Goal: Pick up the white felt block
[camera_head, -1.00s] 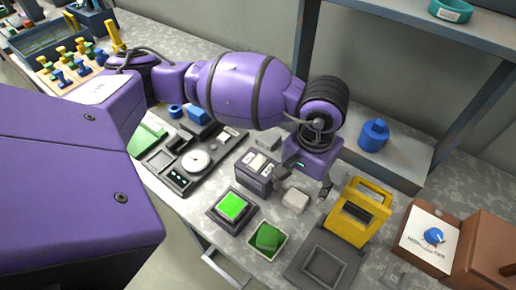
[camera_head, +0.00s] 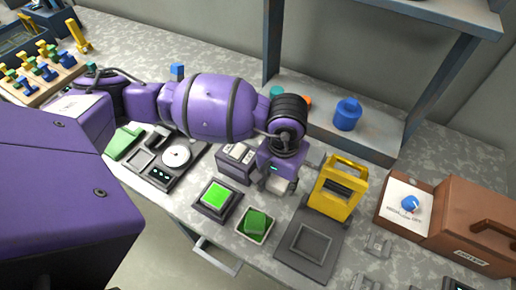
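The white felt block (camera_head: 276,184) is a small pale block on the grey speckled bench in the head view. It is between the green-lit square pad and the yellow frame. My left gripper (camera_head: 276,187) points down over it, with one finger on each side. The fingers look closed against the block's sides, and the gripper body hides its top and back. The block appears at or very near bench height. My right gripper is not in view.
The yellow frame (camera_head: 338,189) and a grey square plate (camera_head: 312,243) are close on the right. A shelf post rises behind.

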